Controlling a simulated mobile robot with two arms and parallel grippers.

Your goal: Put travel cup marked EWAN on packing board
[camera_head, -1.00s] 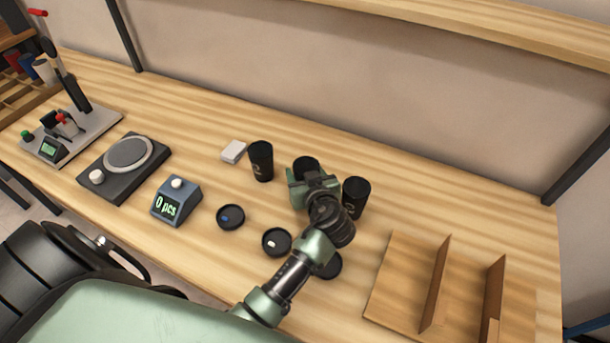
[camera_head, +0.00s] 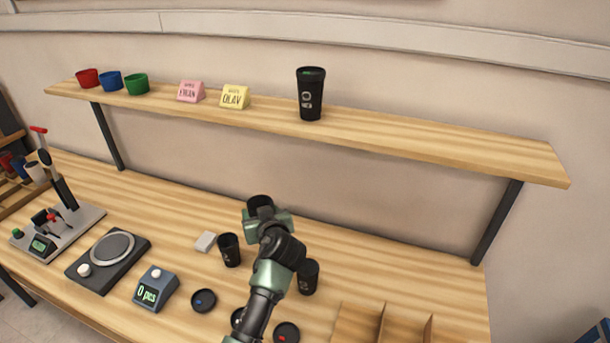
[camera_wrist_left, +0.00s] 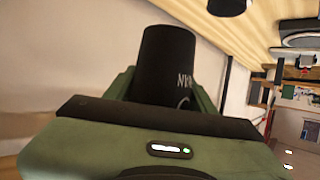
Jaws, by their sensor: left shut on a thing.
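My left gripper (camera_head: 264,214) is shut on a black travel cup (camera_head: 260,202) above the bench. In the left wrist view this held cup (camera_wrist_left: 167,60) shows part of a pale name ending that looks like AN; the rest is hidden. Two other black cups stand on the bench, one left of my arm (camera_head: 229,250) and one to its right (camera_head: 309,279). A wooden board with upright dividers (camera_head: 352,325), likely the packing board, is at the bottom right, partly cut off. My right gripper is not in view.
A shelf (camera_head: 430,130) runs above the bench, with a lidded black cup (camera_head: 311,95), pink (camera_head: 190,92) and yellow (camera_head: 235,97) name cards and coloured bowls.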

